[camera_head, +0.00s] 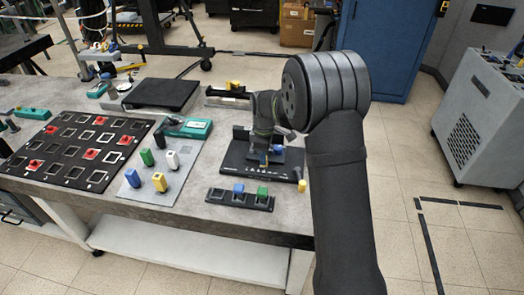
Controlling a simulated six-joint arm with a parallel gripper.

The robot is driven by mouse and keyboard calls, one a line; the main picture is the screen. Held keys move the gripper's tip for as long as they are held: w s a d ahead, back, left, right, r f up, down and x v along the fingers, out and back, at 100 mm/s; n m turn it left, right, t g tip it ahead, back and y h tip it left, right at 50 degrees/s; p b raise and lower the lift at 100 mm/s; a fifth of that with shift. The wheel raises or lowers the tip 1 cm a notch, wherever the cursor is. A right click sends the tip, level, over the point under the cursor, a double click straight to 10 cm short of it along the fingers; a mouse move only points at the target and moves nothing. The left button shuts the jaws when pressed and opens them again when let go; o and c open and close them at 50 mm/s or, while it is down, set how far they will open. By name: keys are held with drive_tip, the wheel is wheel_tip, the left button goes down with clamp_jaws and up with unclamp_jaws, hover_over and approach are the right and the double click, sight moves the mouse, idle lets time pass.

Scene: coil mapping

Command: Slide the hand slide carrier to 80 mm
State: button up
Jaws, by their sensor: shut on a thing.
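The hand slide appears to be the black base (238,168) with small white marks along its front, on the bench right of centre. I cannot read the marks. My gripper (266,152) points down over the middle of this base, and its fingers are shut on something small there. It looks to be the slide's carrier, but the fingers and wrist hide most of it. Small blue and yellowish parts show by the fingertips. The carrier's place along the scale cannot be read from this view.
A black holder (214,194) with blue and green blocks stands in front of the base, a small yellow piece (301,186) to its right. Left are a grey plate (133,195) with coloured pegs, a teal meter (195,129) and a black panel (70,122). My arm blocks the bench's right end.

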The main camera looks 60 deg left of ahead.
drive_tip(key=shift+w+d, duration=0.45)
drive_tip(key=shift+d, duration=0.05)
drive_tip(key=shift+w+d, duration=0.35)
drive_tip(key=shift+w, duration=0.05)
idle(0.5)
drive_tip(key=o, duration=0.8)
drive_tip(key=shift+c, duration=0.2)
drive_tip(key=shift+r, duration=0.1)
wheel_tip(320, 180, up, 7)
idle(0.3)
